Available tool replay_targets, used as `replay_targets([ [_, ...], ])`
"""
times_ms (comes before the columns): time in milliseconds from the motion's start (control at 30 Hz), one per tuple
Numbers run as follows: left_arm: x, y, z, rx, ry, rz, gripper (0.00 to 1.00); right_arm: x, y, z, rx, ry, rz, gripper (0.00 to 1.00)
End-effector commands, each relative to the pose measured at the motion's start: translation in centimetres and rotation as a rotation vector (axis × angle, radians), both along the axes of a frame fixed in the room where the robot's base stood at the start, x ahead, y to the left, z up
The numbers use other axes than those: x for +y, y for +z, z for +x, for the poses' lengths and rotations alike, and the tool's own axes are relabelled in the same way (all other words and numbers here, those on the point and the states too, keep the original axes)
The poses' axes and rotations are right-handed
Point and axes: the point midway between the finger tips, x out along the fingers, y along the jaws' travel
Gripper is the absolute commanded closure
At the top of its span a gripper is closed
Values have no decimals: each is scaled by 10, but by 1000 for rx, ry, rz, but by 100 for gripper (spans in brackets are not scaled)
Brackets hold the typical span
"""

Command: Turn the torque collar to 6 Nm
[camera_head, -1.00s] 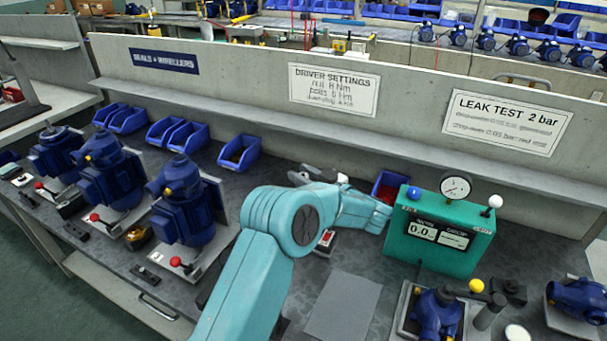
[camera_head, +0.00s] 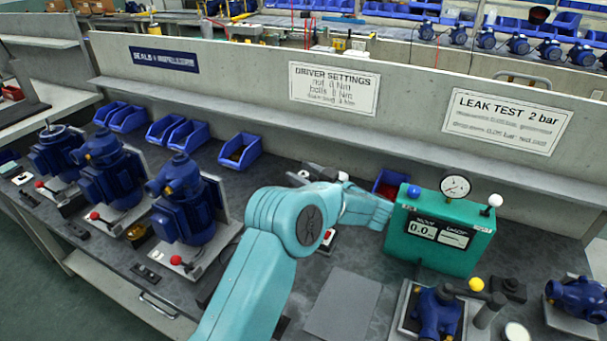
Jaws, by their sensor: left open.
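My left arm comes up from the bottom and bends over the bench. Grey parts that look like its gripper (camera_head: 318,174) show just behind the forearm, partly hidden, with the jaws open. No torque collar or driver can be made out; the forearm covers that part of the bench. A small white and red item (camera_head: 328,240) shows partly under the forearm. The driver settings sign (camera_head: 333,88) is on the back panel, its small print blurred. My right gripper is not in view.
A green leak test box (camera_head: 440,245) with a gauge stands right of the arm. A blue pump (camera_head: 437,312) sits in front of it. Blue pumps on stands (camera_head: 188,205) and blue bins (camera_head: 240,152) are at left. A grey mat (camera_head: 343,303) lies clear in front.

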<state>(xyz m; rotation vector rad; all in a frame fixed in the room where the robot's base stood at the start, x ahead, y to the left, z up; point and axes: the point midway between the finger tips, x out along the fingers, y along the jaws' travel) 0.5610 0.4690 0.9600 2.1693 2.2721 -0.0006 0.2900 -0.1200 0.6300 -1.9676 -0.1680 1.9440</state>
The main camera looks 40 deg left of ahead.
Motion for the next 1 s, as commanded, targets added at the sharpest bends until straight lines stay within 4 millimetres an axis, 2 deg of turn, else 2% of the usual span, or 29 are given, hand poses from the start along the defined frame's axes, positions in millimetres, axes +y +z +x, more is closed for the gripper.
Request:
replay_targets([
  [167, -23, -1, 2, 0, -5, 0, 46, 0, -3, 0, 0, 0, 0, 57],
  [500, -112, -1, 6, -1, -5, 0, 46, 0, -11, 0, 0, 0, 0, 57],
  [633, -139, -1, 7, 0, -3, 0, 46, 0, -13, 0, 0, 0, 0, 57],
  [800, -158, 0, 8, -1, -1, 0, 46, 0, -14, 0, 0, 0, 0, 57],
  [1000, -163, 0, 7, 0, 0, 0, 46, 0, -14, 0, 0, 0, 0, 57],
])
